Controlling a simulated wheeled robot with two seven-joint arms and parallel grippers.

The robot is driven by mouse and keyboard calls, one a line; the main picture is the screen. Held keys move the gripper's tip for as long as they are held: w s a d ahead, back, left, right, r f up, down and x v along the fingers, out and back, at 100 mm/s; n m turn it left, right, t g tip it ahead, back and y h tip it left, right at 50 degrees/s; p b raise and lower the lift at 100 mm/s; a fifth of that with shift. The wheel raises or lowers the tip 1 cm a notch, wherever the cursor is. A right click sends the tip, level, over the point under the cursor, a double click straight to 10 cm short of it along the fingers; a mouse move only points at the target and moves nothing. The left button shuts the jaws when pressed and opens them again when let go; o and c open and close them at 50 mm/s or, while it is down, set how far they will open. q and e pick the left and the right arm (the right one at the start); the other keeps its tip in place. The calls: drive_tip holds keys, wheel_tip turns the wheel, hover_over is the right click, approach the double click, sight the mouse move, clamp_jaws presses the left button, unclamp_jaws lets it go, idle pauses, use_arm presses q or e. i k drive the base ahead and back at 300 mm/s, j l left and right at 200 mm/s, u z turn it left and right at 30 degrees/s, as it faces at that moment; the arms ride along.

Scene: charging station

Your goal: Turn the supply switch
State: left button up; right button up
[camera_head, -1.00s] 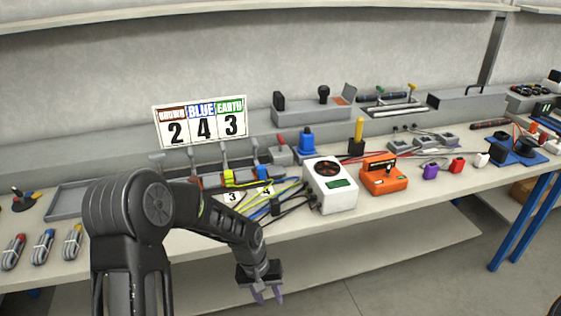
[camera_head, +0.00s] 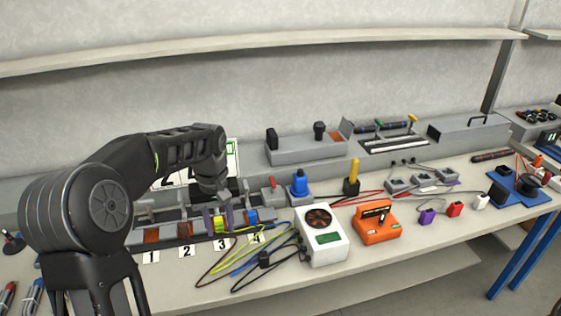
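My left gripper (camera_head: 219,217) points down over the row of terminals, its two fingertips apart. A yellow-green terminal block (camera_head: 219,224) shows between the fingertips; I cannot tell whether they touch it. A small grey unit with a red lever (camera_head: 272,183) stands just right of the gripper and may be the supply switch, but no label confirms this. The lever is raised and tilted, and the gripper is apart from it. My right gripper is not in view.
A blue plug (camera_head: 299,183), a white fan unit (camera_head: 322,237) and an orange meter (camera_head: 377,222) stand to the right. Loose cables (camera_head: 253,262) lie in front of the terminals. My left arm partly hides the number sign (camera_head: 232,160). The bench's front edge is clear.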

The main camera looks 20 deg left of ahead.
sight(273, 185)
drive_tip(key=i, duration=1.1)
